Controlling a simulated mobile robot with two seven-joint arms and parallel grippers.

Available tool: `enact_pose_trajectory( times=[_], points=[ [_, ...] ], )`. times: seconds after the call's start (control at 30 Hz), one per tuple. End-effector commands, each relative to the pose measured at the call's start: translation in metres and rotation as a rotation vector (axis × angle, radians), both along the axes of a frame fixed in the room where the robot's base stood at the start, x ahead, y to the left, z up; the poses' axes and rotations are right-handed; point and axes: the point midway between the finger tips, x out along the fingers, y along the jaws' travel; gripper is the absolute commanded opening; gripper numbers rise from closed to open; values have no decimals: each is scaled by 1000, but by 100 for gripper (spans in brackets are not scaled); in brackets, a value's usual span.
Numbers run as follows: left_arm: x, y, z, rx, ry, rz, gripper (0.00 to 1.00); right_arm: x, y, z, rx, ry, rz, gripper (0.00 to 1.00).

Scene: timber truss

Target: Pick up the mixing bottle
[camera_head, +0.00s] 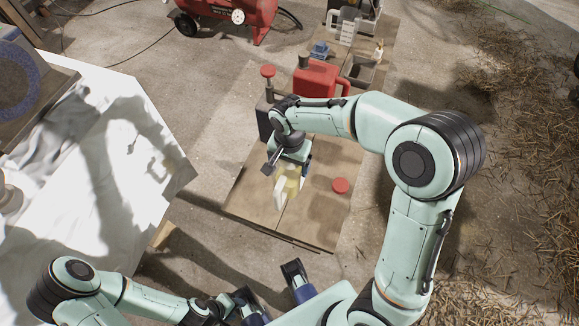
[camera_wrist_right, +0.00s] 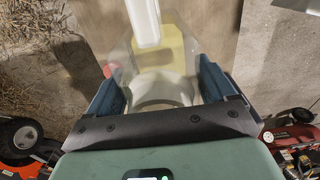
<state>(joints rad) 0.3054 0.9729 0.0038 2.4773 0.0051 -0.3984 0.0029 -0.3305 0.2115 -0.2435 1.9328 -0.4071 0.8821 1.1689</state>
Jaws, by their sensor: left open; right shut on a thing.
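The mixing bottle (camera_head: 290,184), translucent with a yellowish content and a white handle, is below my right gripper (camera_head: 287,162) in the head view. In the right wrist view the bottle (camera_wrist_right: 165,55) sits between the two blue fingers of the right gripper (camera_wrist_right: 160,85), which is shut on it near its pale round neck. Whether the bottle's base touches the board under it cannot be told. My left gripper (camera_head: 270,281) is open and empty at the bottom middle of the head view, away from the bottle.
A wooden board (camera_head: 315,215) lies under the bottle, with a red round cap (camera_head: 340,185) on it. A red canister (camera_head: 318,80) and a clear measuring jug (camera_head: 345,25) stand behind. A white-covered table (camera_head: 150,190) is at left. A red compressor (camera_head: 235,12) stands at the back.

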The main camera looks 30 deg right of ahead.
Motion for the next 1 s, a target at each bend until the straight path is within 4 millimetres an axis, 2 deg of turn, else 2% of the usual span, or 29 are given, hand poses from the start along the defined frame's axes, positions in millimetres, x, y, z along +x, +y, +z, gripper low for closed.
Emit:
enact_pose_trajectory(
  times=[0.1,0.5,1.0],
  points=[
    [-1,0,3,0,3,0,43,2,0,17,2,-7,0,6],
    [-3,0,9,-2,13,-2,43,1,0,63,2,-6,0,6],
    [-4,0,14,-2,20,-4,43,1,0,100,1,-3,0,6]
  ],
)
